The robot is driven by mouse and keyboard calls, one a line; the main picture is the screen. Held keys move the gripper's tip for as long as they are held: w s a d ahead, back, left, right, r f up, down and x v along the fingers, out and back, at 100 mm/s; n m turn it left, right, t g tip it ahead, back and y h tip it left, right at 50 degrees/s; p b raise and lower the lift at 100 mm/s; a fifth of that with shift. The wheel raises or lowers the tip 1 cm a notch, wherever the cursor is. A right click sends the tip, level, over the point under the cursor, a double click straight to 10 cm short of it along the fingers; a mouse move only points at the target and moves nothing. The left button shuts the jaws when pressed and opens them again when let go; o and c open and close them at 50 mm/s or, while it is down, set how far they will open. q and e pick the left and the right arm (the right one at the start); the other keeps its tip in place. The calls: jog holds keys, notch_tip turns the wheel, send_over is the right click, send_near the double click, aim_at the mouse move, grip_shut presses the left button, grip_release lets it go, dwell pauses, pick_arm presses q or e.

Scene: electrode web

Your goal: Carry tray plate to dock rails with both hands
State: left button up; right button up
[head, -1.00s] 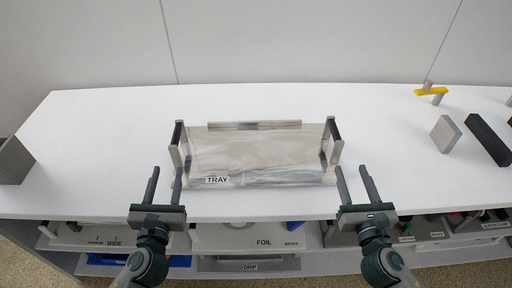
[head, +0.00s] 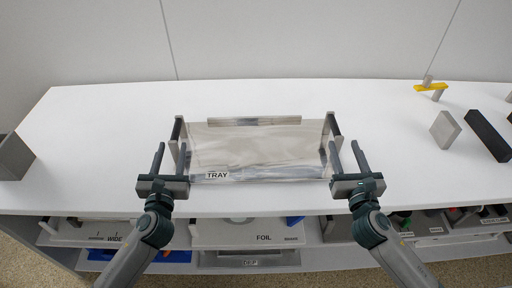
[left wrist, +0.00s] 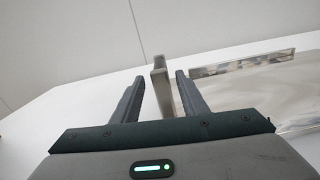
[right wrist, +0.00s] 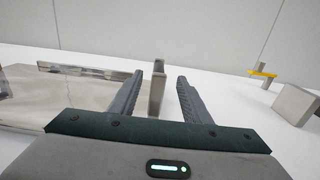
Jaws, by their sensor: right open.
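The tray plate (head: 255,150), shiny metal with a TRAY label at its front left corner, lies on the white table. It has an upright handle at each end, left (left wrist: 161,85) and right (right wrist: 157,92). My left gripper (head: 171,155) is open and empty; in its wrist view the left handle appears between its fingers, slightly beyond or level with the tips. My right gripper (head: 345,153) is open and empty, with the right handle appearing between its fingers in its wrist view. I cannot clearly pick out the dock rails.
A grey block (head: 445,129), a dark bar (head: 487,135) and a yellow piece with grey posts (head: 431,87) stand at the right. A grey block (head: 14,158) stands at the left edge. Labelled bins, one marked FOIL (head: 263,238), sit below the table. The table behind the tray is clear.

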aim_at(178, 120)
pick_arm(q)
jog(key=w, duration=1)
jog(key=shift+a, duration=0.3)
pick_arm(e)
jog(key=w, duration=1)
jog(key=shift+a, duration=0.25)
pick_arm(q)
grip_shut()
pick_arm(e)
grip_shut()
pick_arm(q)
jog(key=shift+r, duration=0.25)
pick_arm(e)
jog(key=shift+r, duration=0.3)
